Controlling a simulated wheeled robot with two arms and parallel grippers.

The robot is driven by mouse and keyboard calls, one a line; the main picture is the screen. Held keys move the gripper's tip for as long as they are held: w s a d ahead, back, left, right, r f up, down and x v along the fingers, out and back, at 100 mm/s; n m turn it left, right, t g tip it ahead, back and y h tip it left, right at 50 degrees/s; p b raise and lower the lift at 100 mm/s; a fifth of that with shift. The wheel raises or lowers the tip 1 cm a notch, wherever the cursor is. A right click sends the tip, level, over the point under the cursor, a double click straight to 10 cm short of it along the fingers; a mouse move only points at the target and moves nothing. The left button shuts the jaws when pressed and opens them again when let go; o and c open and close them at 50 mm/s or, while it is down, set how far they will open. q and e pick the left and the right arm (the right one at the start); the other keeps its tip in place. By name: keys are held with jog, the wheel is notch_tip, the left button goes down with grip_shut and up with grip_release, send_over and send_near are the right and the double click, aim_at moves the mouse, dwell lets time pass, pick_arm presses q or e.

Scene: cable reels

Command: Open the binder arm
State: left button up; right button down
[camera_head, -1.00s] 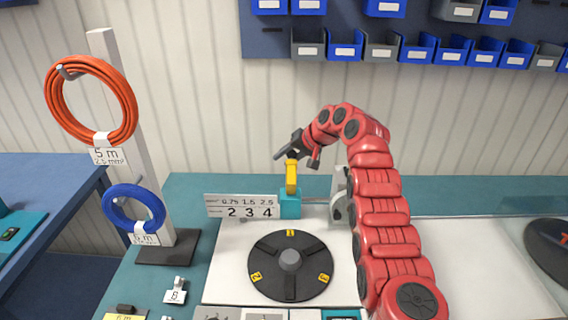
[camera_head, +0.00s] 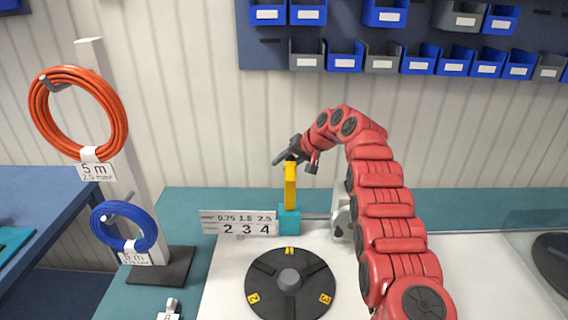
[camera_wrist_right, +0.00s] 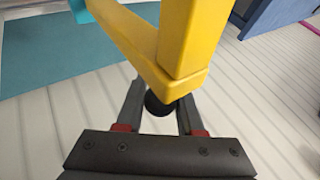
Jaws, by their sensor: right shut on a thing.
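The yellow binder arm (camera_head: 290,187) stands roughly upright on a teal block (camera_head: 289,220) at the back edge of the white board. My right gripper (camera_head: 290,157) is at the top end of the arm. In the right wrist view the yellow arm (camera_wrist_right: 180,55) fills the upper middle and has a black knob (camera_wrist_right: 160,103) at its near end. The fingers of my right gripper (camera_wrist_right: 158,108) are shut on this knob, one on each side. The teal block is mostly hidden in that view. My left gripper is not in view.
A black round turntable (camera_head: 290,283) lies in front of the block. A number plate (camera_head: 238,223) stands left of it. A post on a dark base (camera_head: 161,266) holds an orange coil (camera_head: 118,118) and a blue coil (camera_head: 97,225). Bins (camera_head: 418,60) hang on the wall.

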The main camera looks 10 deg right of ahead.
jog(key=shift+s+d+f, duration=0.1)
jog(key=shift+f, duration=0.25)
jog(key=c, duration=0.9)
grip_release()
jog(key=o, duration=0.4)
jog(key=shift+w+d+f, duration=0.1)
jog(key=shift+w, duration=0.2)
jog(key=shift+c, duration=0.2)
jog(key=shift+s+r, duration=0.15)
jog(key=shift+r, duration=0.05)
jog(key=b+v, duration=0.5)
jog(key=v, duration=1.2)
